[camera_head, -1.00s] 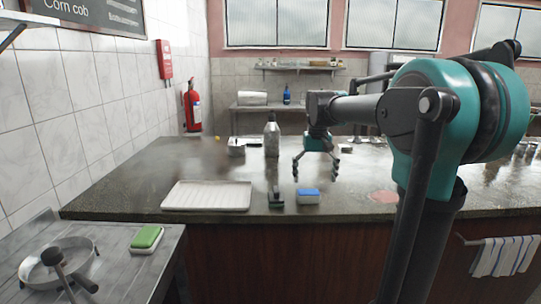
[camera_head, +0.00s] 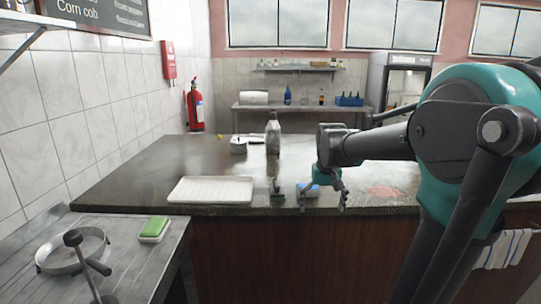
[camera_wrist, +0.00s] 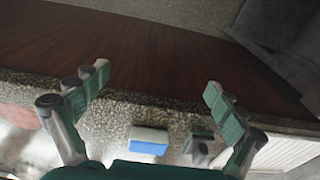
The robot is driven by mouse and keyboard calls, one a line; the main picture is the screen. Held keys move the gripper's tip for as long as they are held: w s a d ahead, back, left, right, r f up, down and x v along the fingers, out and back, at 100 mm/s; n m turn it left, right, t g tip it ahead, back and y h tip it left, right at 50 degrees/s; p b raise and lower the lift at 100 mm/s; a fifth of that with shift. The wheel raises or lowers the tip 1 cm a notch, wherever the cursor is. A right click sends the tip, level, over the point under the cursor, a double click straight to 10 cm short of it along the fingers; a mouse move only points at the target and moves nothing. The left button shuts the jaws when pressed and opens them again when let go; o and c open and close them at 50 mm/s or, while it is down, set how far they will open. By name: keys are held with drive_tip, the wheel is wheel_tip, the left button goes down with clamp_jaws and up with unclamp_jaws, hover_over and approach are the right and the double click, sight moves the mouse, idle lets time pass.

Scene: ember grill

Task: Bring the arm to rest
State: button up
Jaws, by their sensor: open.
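My gripper (camera_head: 322,199) is open and empty in the head view, near the counter's front edge. Its two spread fingers also show in the wrist view (camera_wrist: 157,95), with nothing between the tips. A blue and white sponge (camera_head: 309,190) lies on the counter, partly hidden behind the gripper; it also shows in the wrist view (camera_wrist: 148,142). A small dark green block-like thing (camera_head: 277,195) sits left of the sponge.
A white tray (camera_head: 182,190) lies on the counter (camera_head: 140,178). A bottle (camera_head: 273,135) stands farther back. A fire extinguisher (camera_head: 195,108) hangs on the wall.

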drive_tip(key=s+d+f+t, duration=0.2)
drive_tip(key=s+f+t, duration=0.1)
drive_tip(key=s+f, duration=1.3)
drive_tip(key=shift+s+d+f, duration=0.2)
drive_tip(key=shift+s+f, duration=0.1)
